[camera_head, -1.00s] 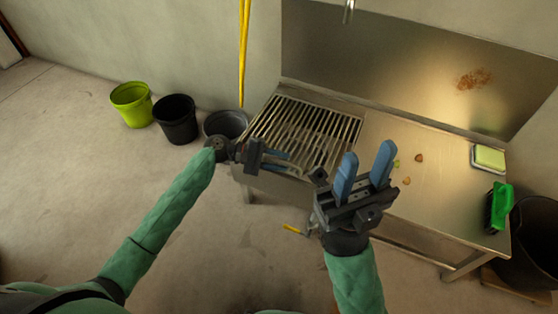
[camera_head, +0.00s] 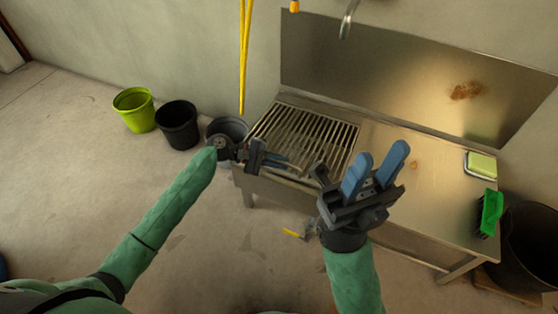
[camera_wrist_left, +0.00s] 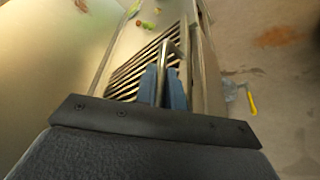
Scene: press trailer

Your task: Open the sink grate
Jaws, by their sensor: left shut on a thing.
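The sink grate (camera_head: 310,132), a panel of parallel metal bars, lies over the left part of the steel sink table. It also shows in the left wrist view (camera_wrist_left: 140,72). My left gripper (camera_head: 278,163) is at the grate's front edge. In the left wrist view its blue fingers (camera_wrist_left: 165,88) are shut on a metal bar at the grate's edge. The gripper partly hides that contact in the head view. My right gripper (camera_head: 378,172) is open and empty, with its fingers pointing up in front of the table's middle.
A sponge on a dish (camera_head: 481,164) and a green brush (camera_head: 490,212) are at the table's right. Green (camera_head: 134,112), black (camera_head: 177,126) and grey (camera_head: 226,130) buckets stand left. A yellow-handled item (camera_head: 295,234) lies on the floor. A tap (camera_head: 348,20) hangs above.

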